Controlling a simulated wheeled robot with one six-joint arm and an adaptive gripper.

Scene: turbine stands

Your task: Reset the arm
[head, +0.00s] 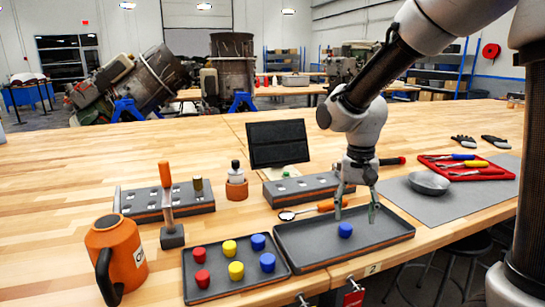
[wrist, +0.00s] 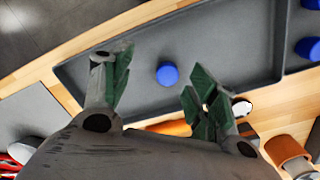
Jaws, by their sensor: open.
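My gripper (head: 356,211) is open and empty, pointing down above the right-hand grey tray (head: 385,240). A blue peg (head: 345,230) stands alone in that tray, just below the fingertips. In the wrist view, the open gripper (wrist: 155,88) shows its two green-padded fingers apart, with the blue peg (wrist: 167,75) between and beyond them, not touched. My arm is bent down over the bench.
The left tray (head: 225,294) holds several red, yellow and blue pegs. An orange jug (head: 118,255), a hammer (head: 169,205), grey hole blocks (head: 185,205), an orange-handled mirror (head: 310,210) and a metal bowl (head: 429,183) stand around.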

